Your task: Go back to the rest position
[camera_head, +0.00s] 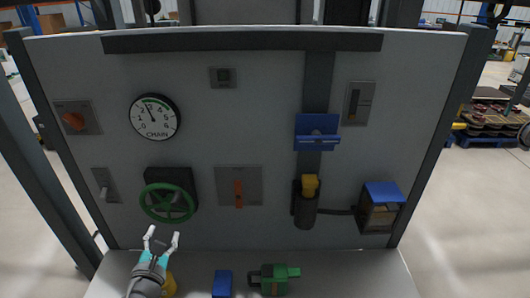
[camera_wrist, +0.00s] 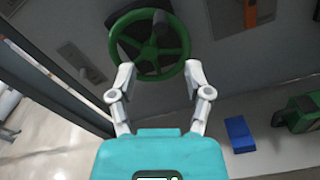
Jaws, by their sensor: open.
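My gripper (camera_head: 161,238) is at the lower left of the panel in the head view, just below the green handwheel (camera_head: 167,202). In the wrist view my gripper (camera_wrist: 158,78) has its two white fingers spread apart with nothing between them. The green handwheel (camera_wrist: 149,43) shows beyond and above the fingertips there. The fingers overlap its lower rim in the picture; I cannot tell whether they touch it.
The grey panel (camera_head: 260,130) carries a chain gauge (camera_head: 154,117), an orange knob (camera_head: 74,121), an orange lever (camera_head: 239,193) and a blue bracket (camera_head: 317,133). On the ledge (camera_head: 340,275) lie a blue block (camera_head: 222,284), a green tool (camera_head: 273,279) and a yellow thing (camera_head: 169,286) partly behind my arm.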

